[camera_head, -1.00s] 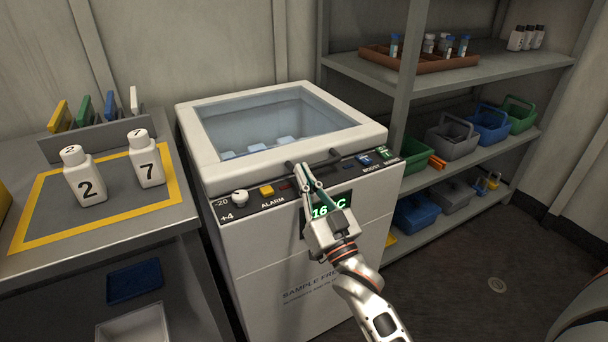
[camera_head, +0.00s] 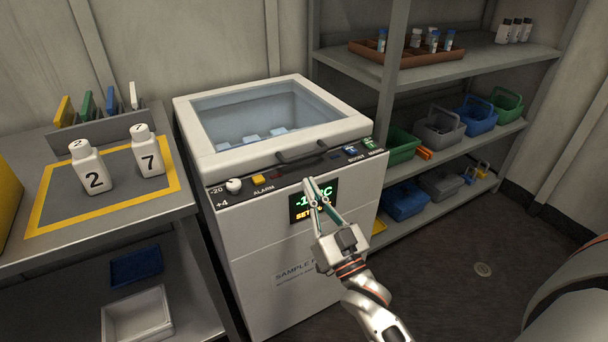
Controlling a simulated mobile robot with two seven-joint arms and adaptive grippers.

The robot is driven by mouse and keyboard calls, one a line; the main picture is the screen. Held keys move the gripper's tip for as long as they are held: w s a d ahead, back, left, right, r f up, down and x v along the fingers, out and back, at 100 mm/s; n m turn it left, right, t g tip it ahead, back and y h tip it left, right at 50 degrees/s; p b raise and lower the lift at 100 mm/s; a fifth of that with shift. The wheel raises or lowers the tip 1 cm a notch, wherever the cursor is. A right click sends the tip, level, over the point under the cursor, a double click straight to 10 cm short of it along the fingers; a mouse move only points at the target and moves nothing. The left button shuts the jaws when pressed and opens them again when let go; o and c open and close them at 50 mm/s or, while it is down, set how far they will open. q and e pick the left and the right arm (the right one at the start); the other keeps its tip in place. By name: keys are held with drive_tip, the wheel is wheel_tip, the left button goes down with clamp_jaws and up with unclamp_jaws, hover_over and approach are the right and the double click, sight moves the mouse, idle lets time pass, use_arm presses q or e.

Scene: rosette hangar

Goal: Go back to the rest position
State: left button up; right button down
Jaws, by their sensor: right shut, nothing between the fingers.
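My right gripper (camera_head: 313,186) is shut and empty. It is in front of the upper front panel of the white sample freezer (camera_head: 290,250), overlapping part of its green display (camera_head: 304,201). Whether the fingertips touch the panel, I cannot tell. The freezer's glass lid (camera_head: 266,112) is down, and several pale items show through it. Its dark handle (camera_head: 312,150) lies above the gripper. My left gripper is not in view.
Bottles 2 (camera_head: 92,168) and 7 (camera_head: 148,152) stand within a yellow outline on the left bench (camera_head: 60,255). A shelf unit (camera_head: 470,72) with vials and coloured baskets stands at the right. Dark floor (camera_head: 450,285) shows clear in front of it.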

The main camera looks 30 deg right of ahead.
use_arm(q)
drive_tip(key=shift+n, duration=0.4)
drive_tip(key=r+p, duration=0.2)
drive_tip(key=p, duration=0.3)
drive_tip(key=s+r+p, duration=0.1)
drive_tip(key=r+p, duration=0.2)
drive_tip(key=p, duration=0.3)
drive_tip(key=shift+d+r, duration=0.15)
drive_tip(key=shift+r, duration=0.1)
use_arm(e)
drive_tip(key=s+a+f+n+g+y, duration=0.1)
drive_tip(key=s+a+f+g, duration=0.3)
drive_tip(key=s+f, duration=0.7)
drive_tip(key=s+a+f+n+g+y, duration=0.2)
drive_tip(key=s+a+f+n+g, duration=0.2)
drive_tip(key=s+f+g, duration=0.4)
drive_tip(key=s+f, duration=0.3)
drive_tip(key=s, duration=0.4)
drive_tip(key=shift+s+a+n+g, duration=0.2)
drive_tip(key=shift+n+g, duration=0.1)
